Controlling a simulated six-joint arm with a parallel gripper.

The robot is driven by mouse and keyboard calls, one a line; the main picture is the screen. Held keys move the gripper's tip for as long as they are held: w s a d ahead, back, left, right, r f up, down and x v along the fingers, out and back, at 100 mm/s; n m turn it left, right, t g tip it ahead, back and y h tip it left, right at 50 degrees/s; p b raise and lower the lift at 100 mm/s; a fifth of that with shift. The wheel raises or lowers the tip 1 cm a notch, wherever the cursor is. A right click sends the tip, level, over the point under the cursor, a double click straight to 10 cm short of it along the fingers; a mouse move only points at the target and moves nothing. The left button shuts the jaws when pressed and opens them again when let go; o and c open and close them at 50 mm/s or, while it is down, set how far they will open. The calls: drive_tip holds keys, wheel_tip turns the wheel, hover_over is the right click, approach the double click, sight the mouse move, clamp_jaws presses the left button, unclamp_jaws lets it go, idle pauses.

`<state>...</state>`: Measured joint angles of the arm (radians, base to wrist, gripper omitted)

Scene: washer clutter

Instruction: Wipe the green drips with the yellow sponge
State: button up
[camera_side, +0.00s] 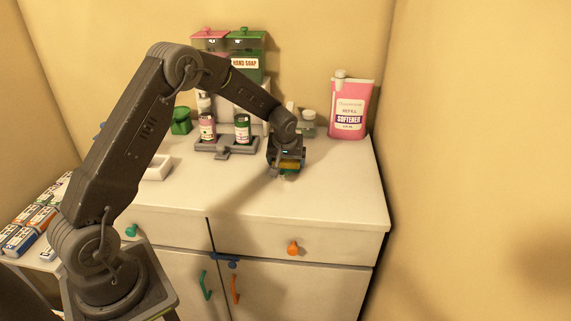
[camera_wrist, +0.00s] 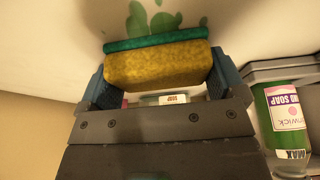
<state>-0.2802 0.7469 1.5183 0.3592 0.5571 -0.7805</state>
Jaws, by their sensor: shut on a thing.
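The yellow sponge (camera_wrist: 158,65) has a teal-green layer along one face. In the wrist view my gripper (camera_wrist: 160,85) is shut on it, with a blue finger at each end. In the side view my gripper (camera_side: 286,160) is low over the white counter, and a bit of the sponge (camera_side: 289,165) shows under it. Green drips (camera_wrist: 152,20) lie on the white surface just beyond the sponge's teal edge in the wrist view. The arm and gripper hide the drips in the side view. I cannot tell whether the sponge touches the counter.
A grey tray (camera_side: 212,150) holds a pink-labelled bottle (camera_side: 207,128) and a green bottle (camera_side: 242,129), left of my gripper. A pink softener pack (camera_side: 350,108) stands at the back right. A white tray (camera_side: 157,168) is at left. The counter's front right is clear.

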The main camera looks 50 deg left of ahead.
sight(283, 178)
drive_tip(key=shift+w+a, duration=0.45)
drive_tip(key=shift+a, duration=0.05)
drive_tip(key=shift+s+d, duration=2.5)
drive_tip(key=shift+d, duration=0.05)
drive_tip(key=shift+w+a, duration=0.35)
drive_tip(key=shift+a, duration=0.35)
drive_tip(key=shift+w+a, duration=1.9)
drive_tip(key=shift+w, duration=0.1)
drive_tip(key=shift+s+d, duration=2.75)
drive_tip(key=shift+s, duration=0.05)
wheel_tip(283, 178, up, 8)
drive_tip(key=shift+a, duration=0.1)
